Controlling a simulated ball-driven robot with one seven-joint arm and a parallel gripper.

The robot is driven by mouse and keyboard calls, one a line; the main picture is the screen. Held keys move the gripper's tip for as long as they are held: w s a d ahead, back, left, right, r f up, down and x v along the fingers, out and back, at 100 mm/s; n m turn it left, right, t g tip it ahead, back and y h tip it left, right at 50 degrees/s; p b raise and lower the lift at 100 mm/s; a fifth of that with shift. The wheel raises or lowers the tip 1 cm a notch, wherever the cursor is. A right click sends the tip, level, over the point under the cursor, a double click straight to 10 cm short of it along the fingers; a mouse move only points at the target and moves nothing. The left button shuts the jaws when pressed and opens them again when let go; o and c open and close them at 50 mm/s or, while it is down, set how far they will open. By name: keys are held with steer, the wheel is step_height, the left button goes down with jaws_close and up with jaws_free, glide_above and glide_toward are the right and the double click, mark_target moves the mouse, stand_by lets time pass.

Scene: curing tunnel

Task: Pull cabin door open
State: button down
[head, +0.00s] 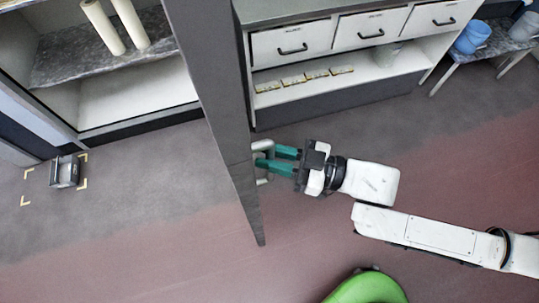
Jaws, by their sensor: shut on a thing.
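The cabin door (214,75) is a dark grey panel seen nearly edge-on, standing out from the cabin (138,107) at the left, whose shelves show open. A light grey bar handle (263,145) sticks out from the door's right face. My gripper (264,157) reaches in from the right with its teal fingers shut on the handle. The fingertips hide part of the handle. The white arm stretches away to the lower right.
A drawer cabinet (330,62) with black handles stands behind the door's right side. A small dark box (65,171) sits on the floor between corner marks. A green rounded object (367,288) is at the bottom. Floor below the arm is mostly clear.

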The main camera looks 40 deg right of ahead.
steer(key=shift+w+d, duration=0.15)
steer(key=shift+d, duration=0.05)
steer(key=c, duration=1.1)
jaws_free()
steer(key=shift+w, duration=0.1)
steer(key=b+v, duration=0.2)
steer(key=v, duration=0.8)
steer(key=shift+s+d, duration=0.2)
steer(key=shift+s, duration=0.15)
steer(key=shift+f, duration=0.1)
